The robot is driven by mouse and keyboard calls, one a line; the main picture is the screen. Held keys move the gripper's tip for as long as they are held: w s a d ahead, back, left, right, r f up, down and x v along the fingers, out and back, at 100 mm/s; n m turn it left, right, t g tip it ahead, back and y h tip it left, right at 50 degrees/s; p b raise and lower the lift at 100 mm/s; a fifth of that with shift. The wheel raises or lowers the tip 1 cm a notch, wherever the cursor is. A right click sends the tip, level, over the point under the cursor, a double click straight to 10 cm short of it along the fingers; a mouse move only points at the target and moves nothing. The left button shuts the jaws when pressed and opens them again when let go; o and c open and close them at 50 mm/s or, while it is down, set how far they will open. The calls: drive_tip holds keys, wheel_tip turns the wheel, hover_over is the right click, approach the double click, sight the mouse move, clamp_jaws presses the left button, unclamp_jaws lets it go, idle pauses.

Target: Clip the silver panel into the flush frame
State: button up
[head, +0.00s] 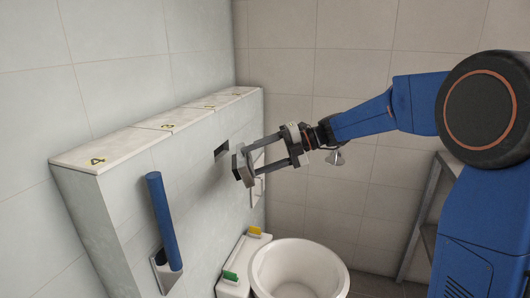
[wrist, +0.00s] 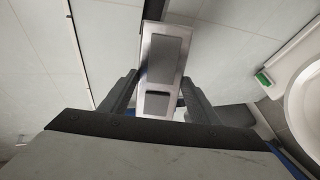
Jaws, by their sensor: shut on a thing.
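The silver panel (head: 240,169) is in my gripper, held out in front of the tiled half wall. In the wrist view the panel (wrist: 163,50) shows a silver rim with one large and one small dark grey plate. My gripper (head: 247,165) is shut on it, with a finger at each side; it also shows in the wrist view (wrist: 160,84). The flush frame appears as a dark rectangular opening (head: 221,149) in the half wall, just left of the panel in the head view. The panel looks apart from it, but the exact gap is hard to tell.
The half wall's top ledge (head: 130,140) carries yellow numbers. A blue cylinder (head: 164,225) stands in a wall holder at front left. A white toilet bowl (head: 300,272) stands below, beside green (head: 230,276) and yellow (head: 254,230) pieces. A grey rack (head: 422,225) is at right.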

sight(237, 153)
drive_tip(key=shift+w+m+t+y, duration=0.35)
drive_tip(key=shift+m+t+y, duration=0.15)
drive_tip(key=shift+m+t, duration=0.25)
drive_tip(key=shift+w+d+f+m+t+y, duration=0.15)
drive_tip(key=shift+w+d+m+t+y, duration=0.15)
drive_tip(key=shift+w+m+t, duration=0.5)
drive_tip(key=shift+w+d+f+m+t+y, duration=0.25)
drive_tip(key=shift+w+m+t+y, duration=0.15)
drive_tip(key=shift+t, duration=0.85)
drive_tip(key=shift+w+d+f+m+t+y, duration=0.1)
drive_tip(key=shift+w+d+m+t+y, duration=0.15)
drive_tip(key=shift+w+m+t, duration=0.55)
drive_tip(key=shift+s+d+n, duration=0.1)
drive_tip(key=shift+s+n, duration=0.05)
drive_tip(key=shift+n, duration=0.1)
drive_tip(key=shift+x, duration=2.95)
drive_tip(key=shift+x, duration=1.55)
drive_tip(key=o, duration=1.3)
